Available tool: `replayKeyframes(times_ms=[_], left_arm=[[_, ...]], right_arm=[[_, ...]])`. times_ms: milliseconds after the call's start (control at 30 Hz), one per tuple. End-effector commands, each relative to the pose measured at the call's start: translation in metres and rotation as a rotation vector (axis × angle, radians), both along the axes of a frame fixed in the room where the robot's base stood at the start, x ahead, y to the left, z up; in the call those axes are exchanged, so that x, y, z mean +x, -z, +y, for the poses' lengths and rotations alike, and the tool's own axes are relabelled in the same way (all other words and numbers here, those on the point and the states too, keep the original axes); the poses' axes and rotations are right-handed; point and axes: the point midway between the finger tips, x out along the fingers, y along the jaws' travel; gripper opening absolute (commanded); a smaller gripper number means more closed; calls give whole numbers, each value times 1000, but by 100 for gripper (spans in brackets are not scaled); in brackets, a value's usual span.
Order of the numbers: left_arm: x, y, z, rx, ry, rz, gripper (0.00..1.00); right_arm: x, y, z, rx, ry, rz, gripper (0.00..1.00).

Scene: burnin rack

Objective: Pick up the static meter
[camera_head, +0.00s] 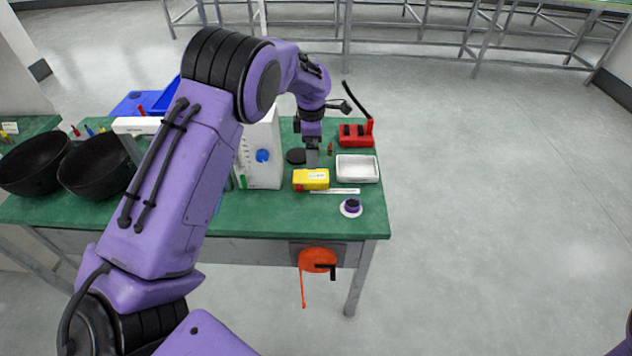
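A small yellow box-shaped device with a pale label and a red part at its left end, which looks like the static meter (316,183), lies on the green bench top (285,222). My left arm crosses the view from the lower left, and its gripper (312,163) points down right at the far edge of the yellow device. The fingers are small and seen end-on, so I cannot tell their opening or whether they touch it. My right gripper is out of view.
Right of the device are a white tray (357,169), a red holder (352,140) and a purple-topped round item (351,206). A white box with a blue knob (262,156) stands left. Black bowls (97,166) sit farther left. An orange reel (318,260) hangs at the front.

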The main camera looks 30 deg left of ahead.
Motion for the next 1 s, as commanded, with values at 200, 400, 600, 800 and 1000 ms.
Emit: replayKeyframes(times_ms=[200, 400, 600, 800, 1000], left_arm=[[4, 43, -7, -1, 11, 5, 96], [7, 68, -8, 0, 15, 4, 96], [14, 100, -6, -1, 12, 4, 96], [14, 119, -5, 1, 9, 1, 96], [14, 119, -5, 0, 9, 1, 79]], right_arm=[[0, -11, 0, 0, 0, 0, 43], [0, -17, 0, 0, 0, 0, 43], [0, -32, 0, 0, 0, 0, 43], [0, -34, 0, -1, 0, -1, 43], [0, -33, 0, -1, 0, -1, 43]])
